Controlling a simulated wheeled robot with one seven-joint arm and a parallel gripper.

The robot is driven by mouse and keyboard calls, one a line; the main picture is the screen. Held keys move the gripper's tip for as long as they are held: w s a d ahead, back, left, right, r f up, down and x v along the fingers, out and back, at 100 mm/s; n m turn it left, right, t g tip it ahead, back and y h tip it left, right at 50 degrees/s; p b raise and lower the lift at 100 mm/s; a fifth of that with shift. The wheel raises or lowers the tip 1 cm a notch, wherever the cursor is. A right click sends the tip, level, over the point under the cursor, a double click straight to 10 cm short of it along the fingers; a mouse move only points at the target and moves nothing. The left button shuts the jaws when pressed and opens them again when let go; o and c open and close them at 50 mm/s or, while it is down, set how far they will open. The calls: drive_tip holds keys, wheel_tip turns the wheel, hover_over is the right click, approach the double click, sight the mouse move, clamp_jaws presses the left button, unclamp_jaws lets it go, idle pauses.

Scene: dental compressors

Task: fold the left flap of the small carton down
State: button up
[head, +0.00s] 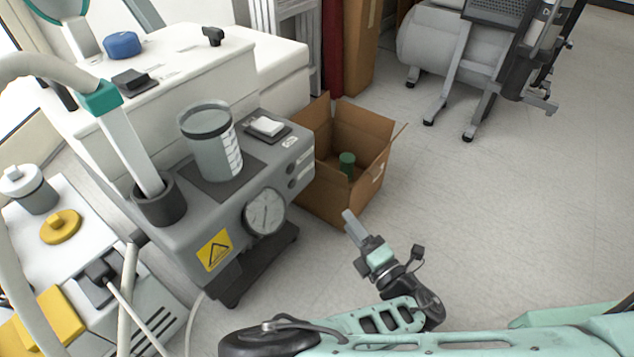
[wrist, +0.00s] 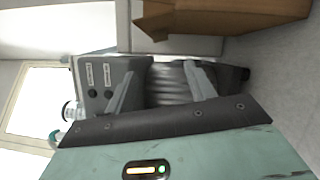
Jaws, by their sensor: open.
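The small brown carton (head: 333,196) stands open on the floor beside the grey machine in the head view. Its left flap (head: 313,117) stands up on the side nearest the machine. A flap on the right side (head: 395,139) also sticks up and leans outward. A green cylinder (head: 347,164) is inside. My gripper (head: 348,224) is just in front of the carton's near side, apart from the flaps. In the wrist view, my gripper's two fingers (wrist: 162,80) are spread with nothing between them, and part of the carton (wrist: 235,20) shows at the top.
The grey machine with a gauge (head: 265,212) and a clear jar (head: 212,145) stands close left of the carton. A compressor tank (head: 430,45) on legs stands behind, to the right. A taller cardboard box (head: 362,45) is at the back. The floor (head: 500,210) at right is clear.

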drive_tip(key=b+x, duration=0.8)
drive_tip(key=x, duration=0.7)
drive_tip(key=shift+w+a, duration=0.2)
drive_tip(key=shift+w, duration=0.1)
drive_tip(key=shift+r, duration=0.15)
drive_tip(key=c, duration=1)
